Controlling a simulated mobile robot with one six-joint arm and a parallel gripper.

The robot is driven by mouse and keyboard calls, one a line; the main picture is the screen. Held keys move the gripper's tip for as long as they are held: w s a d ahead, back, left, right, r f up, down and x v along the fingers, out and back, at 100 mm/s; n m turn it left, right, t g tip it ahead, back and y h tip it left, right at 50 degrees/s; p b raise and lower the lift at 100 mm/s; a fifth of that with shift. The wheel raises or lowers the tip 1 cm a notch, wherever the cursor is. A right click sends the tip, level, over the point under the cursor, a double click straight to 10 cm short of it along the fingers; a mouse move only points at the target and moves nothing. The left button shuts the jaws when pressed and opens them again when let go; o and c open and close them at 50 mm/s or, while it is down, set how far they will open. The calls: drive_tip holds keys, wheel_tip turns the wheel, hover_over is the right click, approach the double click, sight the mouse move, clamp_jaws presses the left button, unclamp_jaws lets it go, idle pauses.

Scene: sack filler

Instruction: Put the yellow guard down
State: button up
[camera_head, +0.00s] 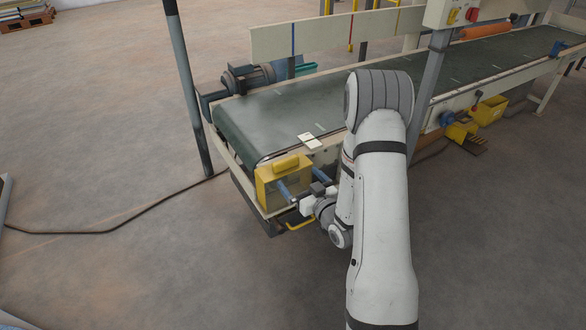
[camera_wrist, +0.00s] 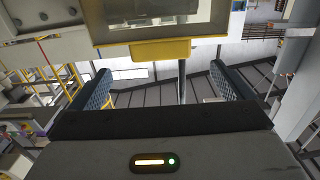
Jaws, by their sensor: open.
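The yellow guard (camera_head: 269,184), a box-like cover with a pale window and a raised yellow top, sits upright at the near end of the green conveyor belt (camera_head: 290,115). My gripper (camera_head: 299,180) is in front of it, with its blue fingers spread and pointing at its front face. In the wrist view the guard's yellow-edged frame (camera_wrist: 97,25) crosses the top, with a yellow tab (camera_wrist: 160,49) at its edge. My open gripper (camera_wrist: 164,88) shows below it with nothing between the fingers. Whether a fingertip touches the guard I cannot tell.
A small pale card (camera_head: 309,140) lies at the belt's edge. A motor (camera_head: 246,78) and a dark post (camera_head: 186,90) stand at the left. A cable (camera_head: 110,229) crosses the otherwise open floor at left.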

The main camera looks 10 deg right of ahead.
drive_tip(key=s+a+r+m+g+h, duration=0.1)
drive_tip(key=s+r+g, duration=0.3)
drive_tip(key=s, duration=0.5)
drive_tip(key=s+a+r+m+g+h, duration=0.1)
drive_tip(key=s+r+g+h, duration=0.1)
drive_tip(key=s+r+g, duration=0.3)
drive_tip(key=s+a+r+m+g+h, duration=0.1)
drive_tip(key=s+r+g, duration=0.3)
drive_tip(key=s, duration=1)
drive_tip(key=g+h, duration=0.1)
drive_tip(key=g, duration=0.2)
drive_tip(key=shift+r+m+h, duration=0.25)
drive_tip(key=shift+m+h, duration=0.05)
